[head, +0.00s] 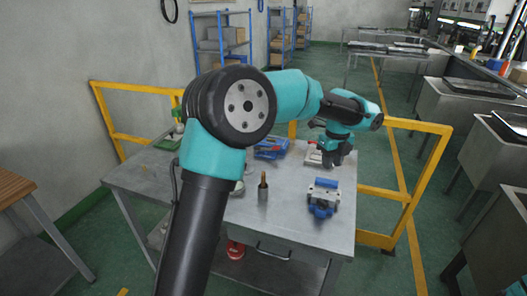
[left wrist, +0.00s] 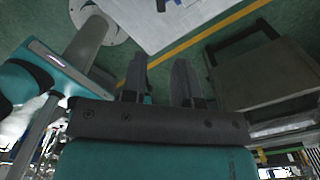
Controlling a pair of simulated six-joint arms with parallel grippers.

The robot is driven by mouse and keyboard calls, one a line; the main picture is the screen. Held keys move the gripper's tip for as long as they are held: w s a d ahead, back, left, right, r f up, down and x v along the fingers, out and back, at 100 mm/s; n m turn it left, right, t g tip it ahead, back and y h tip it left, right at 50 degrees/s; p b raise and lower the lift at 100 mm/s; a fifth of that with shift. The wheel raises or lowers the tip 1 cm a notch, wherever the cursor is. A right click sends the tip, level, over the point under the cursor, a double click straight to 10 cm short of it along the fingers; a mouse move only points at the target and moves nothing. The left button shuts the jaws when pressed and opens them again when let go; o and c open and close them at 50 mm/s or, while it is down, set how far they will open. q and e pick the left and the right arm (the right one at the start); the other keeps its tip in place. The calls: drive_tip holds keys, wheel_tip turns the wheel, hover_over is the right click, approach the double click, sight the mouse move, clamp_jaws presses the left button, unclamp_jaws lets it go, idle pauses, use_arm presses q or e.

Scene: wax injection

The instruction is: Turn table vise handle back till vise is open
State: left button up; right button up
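A small blue and grey vise (head: 322,198) stands on the right part of the grey metal table (head: 290,222). Its handle is too small to make out. My left gripper (head: 336,160) is behind the vise in the head view, near the table's back right edge and apart from the vise. In the left wrist view its two dark fingers (left wrist: 160,66) stand apart with nothing between them. The vise cannot be made out in the left wrist view. My right gripper is not in view.
A dark bottle-like item (head: 263,188) stands left of the vise. A blue object (head: 271,148) and a red and white item (head: 313,155) lie at the back. Yellow rails (head: 408,190) flank the table. My arm hides its left middle.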

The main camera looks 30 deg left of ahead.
use_arm(q)
drive_tip(key=s+a+f+n, duration=0.1)
drive_tip(key=a+n, duration=1)
drive_tip(key=n, duration=0.5)
drive_tip(key=s+a+f+n, duration=0.1)
drive_tip(key=a+n, duration=1.1)
drive_tip(key=n, duration=0.5)
drive_tip(key=shift+s+f+t, duration=0.25)
drive_tip(key=shift+f+t, duration=0.05)
drive_tip(key=shift+d, duration=0.15)
